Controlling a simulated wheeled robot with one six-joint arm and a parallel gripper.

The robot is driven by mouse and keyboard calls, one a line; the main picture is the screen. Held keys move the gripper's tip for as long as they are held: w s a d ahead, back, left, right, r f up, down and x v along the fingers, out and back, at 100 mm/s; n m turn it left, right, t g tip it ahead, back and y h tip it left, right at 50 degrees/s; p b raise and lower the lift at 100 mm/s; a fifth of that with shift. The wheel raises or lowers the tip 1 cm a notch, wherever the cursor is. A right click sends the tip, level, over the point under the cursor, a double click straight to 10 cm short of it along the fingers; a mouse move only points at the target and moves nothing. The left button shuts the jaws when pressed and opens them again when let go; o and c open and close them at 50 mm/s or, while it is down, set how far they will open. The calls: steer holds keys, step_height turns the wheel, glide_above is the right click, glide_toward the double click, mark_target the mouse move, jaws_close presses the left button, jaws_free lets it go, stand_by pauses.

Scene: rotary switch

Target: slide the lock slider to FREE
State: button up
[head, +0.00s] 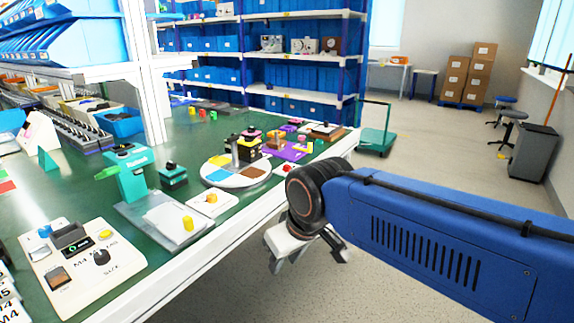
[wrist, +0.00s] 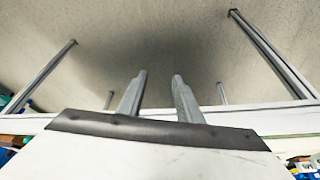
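My gripper (head: 309,262) hangs beyond the table's front edge, over the floor. Its two fingers are apart with nothing between them; they also show apart in the wrist view (wrist: 157,82). I cannot make out a lock slider or the word FREE in either view. A white panel (head: 62,262) at the table's near left corner has a black rotary knob (head: 101,257), small markings, a dark block and a yellow button (head: 105,235). A round plate with coloured sectors (head: 216,181) and an upright post lies further back, left of my gripper. My gripper touches neither.
Blue-bin shelves (head: 285,99) stand behind. The floor to the right is clear up to a grey bin (head: 533,152).

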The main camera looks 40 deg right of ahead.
steer(key=w+d+r+g, duration=0.1)
steer(key=w+d+r, duration=0.2)
steer(key=w+r, duration=0.55)
step_height(320, 180, up, 14)
steer(key=n+g, duration=0.4)
glide_above(286, 168)
steer(key=f, duration=1.7)
steer(key=shift+w+d+f, duration=0.1)
steer(key=shift+w+d, duration=0.2)
steer(key=shift+d, duration=0.05)
jaws_close()
